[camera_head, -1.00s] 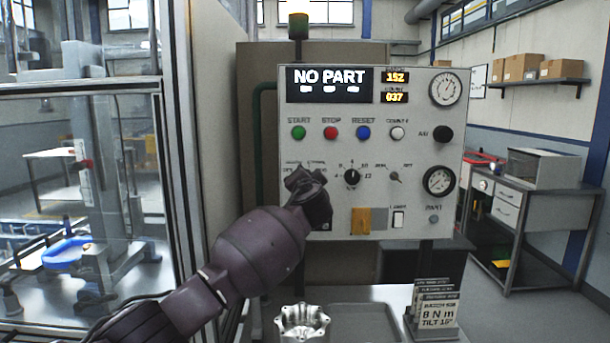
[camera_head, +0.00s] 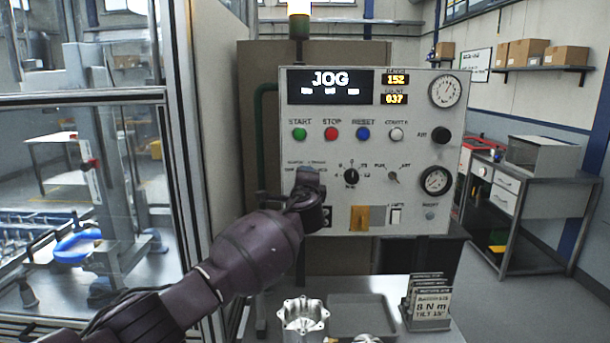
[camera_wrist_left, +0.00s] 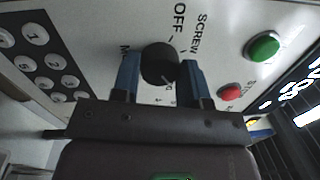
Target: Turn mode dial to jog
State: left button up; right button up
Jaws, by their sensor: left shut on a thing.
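The mode dial is a round black knob (camera_wrist_left: 159,62) on the pale control panel (camera_head: 400,115). In the left wrist view it sits between the two blue fingers of my left gripper (camera_wrist_left: 160,80), which is shut on it. Printed labels OFF and SCREW show beside the dial; another label is partly hidden by a finger. In the head view my left gripper (camera_head: 308,180) is at the panel's lower left and hides the dial. The panel's display (camera_head: 330,86) reads JOG. My right gripper is not in view.
Green (camera_head: 299,134), red (camera_head: 330,134) and blue (camera_head: 363,133) buttons sit above the dial; another selector knob (camera_head: 351,177) is to its right. Below the panel, a machined housing (camera_head: 303,315), a grey tray (camera_head: 362,316) and a sign stand (camera_head: 430,305) are on the table.

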pick_arm(q)
jog(key=shift+m+p, duration=0.5)
jog(key=shift+m, duration=0.6)
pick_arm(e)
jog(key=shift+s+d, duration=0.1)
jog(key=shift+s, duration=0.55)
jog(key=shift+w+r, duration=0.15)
pick_arm(q)
jog(key=o, duration=0.9)
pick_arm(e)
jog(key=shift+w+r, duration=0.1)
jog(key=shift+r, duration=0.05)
pick_arm(q)
jog(key=shift+s+f+b, duration=0.15)
jog(key=shift+s+b, duration=0.1)
jog(key=shift+s, duration=1.55)
jog(key=shift+s+f+b, duration=0.15)
jog(key=shift+s+b, duration=0.05)
jog(key=shift+s, duration=1.6)
jog(key=shift+s+f+b, duration=0.15)
jog(key=shift+s+b, duration=0.1)
jog(key=shift+s, duration=1.55)
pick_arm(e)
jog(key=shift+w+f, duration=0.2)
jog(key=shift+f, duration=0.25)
